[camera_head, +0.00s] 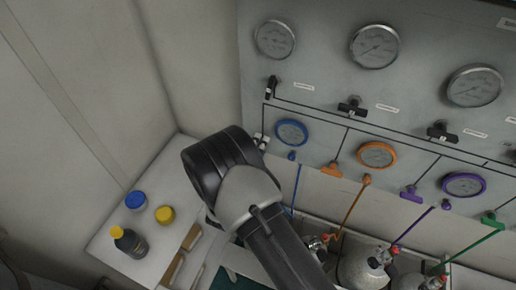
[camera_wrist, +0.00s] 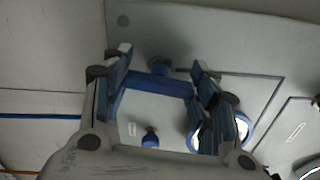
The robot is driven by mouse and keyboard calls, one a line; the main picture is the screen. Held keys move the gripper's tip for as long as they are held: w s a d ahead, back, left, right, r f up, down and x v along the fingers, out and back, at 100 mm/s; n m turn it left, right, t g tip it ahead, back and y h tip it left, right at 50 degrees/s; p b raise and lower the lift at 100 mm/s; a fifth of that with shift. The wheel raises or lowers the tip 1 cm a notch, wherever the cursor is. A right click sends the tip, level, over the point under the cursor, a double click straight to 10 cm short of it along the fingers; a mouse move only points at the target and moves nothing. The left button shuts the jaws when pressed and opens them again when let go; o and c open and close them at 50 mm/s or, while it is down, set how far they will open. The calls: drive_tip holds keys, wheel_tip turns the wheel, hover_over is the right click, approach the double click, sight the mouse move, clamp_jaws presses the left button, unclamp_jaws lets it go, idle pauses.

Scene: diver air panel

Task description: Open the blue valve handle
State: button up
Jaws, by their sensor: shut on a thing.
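The blue valve handle (camera_wrist: 157,86) is a wide blue bar on a short stem against the grey panel. In the wrist view it spans the space between my gripper's two fingers (camera_wrist: 160,76), which are shut on it from both sides. In the head view my fingertips (camera_head: 261,141) reach the panel just left of the blue-ringed gauge (camera_head: 292,132), and my arm hides the blue handle. The blue-ringed gauge is partly hidden behind the right finger in the wrist view (camera_wrist: 243,128).
Orange (camera_head: 331,170) and purple (camera_head: 411,194) valve handles sit further right on the panel. A blue hose (camera_head: 296,188) hangs below the blue gauge. Grey cylinders (camera_head: 362,268) stand below the panel. A bottle (camera_head: 129,243) stands on the white counter (camera_head: 172,190) at left.

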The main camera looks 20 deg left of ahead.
idle(0.3)
drive_tip(key=o, duration=1.1)
drive_tip(key=s, duration=0.8)
drive_tip(key=s+a, duration=0.1)
drive_tip(key=s, duration=0.3)
